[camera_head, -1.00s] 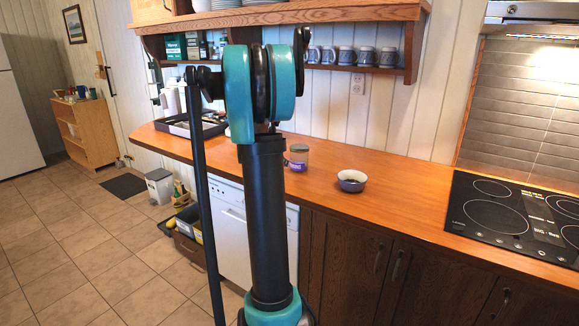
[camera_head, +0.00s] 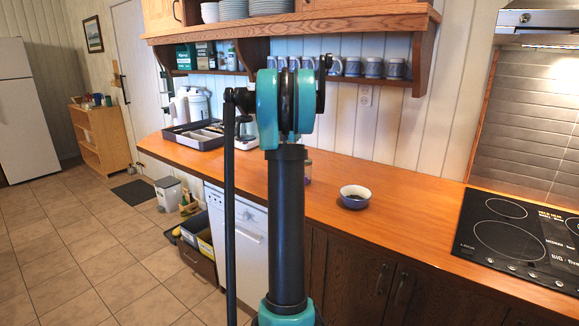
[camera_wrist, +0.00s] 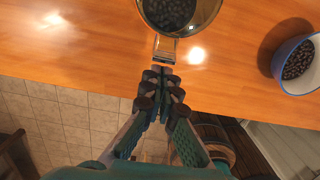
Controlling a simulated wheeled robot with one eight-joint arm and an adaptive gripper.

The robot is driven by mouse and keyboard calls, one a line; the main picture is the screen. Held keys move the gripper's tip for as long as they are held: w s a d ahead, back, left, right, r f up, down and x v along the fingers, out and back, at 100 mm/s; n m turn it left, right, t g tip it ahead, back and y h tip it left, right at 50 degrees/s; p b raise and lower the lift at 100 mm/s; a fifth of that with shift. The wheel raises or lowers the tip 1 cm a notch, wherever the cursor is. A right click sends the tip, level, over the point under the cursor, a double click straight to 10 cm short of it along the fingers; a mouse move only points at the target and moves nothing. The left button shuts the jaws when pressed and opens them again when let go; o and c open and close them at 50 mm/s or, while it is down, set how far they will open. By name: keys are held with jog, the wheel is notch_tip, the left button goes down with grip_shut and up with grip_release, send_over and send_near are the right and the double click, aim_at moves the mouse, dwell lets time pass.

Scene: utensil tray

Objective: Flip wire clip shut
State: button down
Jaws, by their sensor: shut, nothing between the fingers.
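The glass jar (camera_wrist: 178,28) full of dark beans stands on the counter at the top of the wrist view, cut off by the frame edge. Its metal wire clip (camera_wrist: 165,50) juts from the near side of the rim towards my gripper. I cannot tell how far the clip is swung. My gripper (camera_wrist: 163,78) is shut and empty, its fingertips just short of the clip, with a small gap seeming to show. In the head view the jar (camera_head: 308,168) is mostly hidden behind my arm, and my gripper is hidden too.
A bowl of dark beans (camera_wrist: 288,62) stands right of the jar; the bowl also shows in the head view (camera_head: 355,198). A utensil tray (camera_head: 190,140) lies further left on the wooden counter (camera_head: 400,215). A cooktop (camera_head: 520,240) is at the right. A shelf with mugs hangs above.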

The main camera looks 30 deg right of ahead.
jog(key=shift+d, duration=0.1)
jog(key=shift+r, duration=0.75)
jog(key=shift+r, duration=0.1)
